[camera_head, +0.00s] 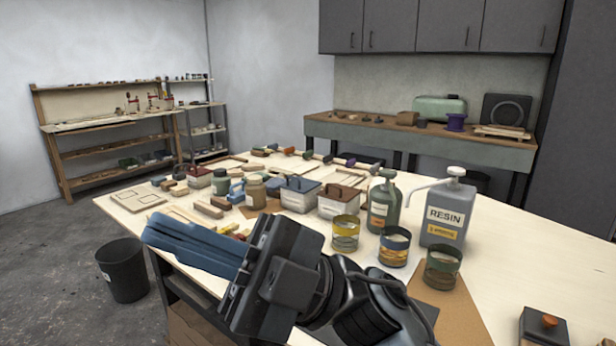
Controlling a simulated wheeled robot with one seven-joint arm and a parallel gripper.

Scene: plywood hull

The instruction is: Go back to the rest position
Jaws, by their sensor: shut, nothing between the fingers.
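My gripper (150,238) is in the lower middle of the head view, with its blue fingers pointing left. The fingers lie together with nothing between them. It is in front of the near left edge of the plywood-topped table (520,230) and hides part of that edge. My dark wrist and arm run from it down to the bottom of the picture. Whether the gripper touches the table cannot be told.
The table carries a grey resin jug (447,212), a green bottle (383,203), several banded jars (345,233), lidded boxes (299,195) and wood blocks. A black bin (122,270) stands on the floor at left. A workbench (430,140) lines the back wall. The table's right side is mostly clear.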

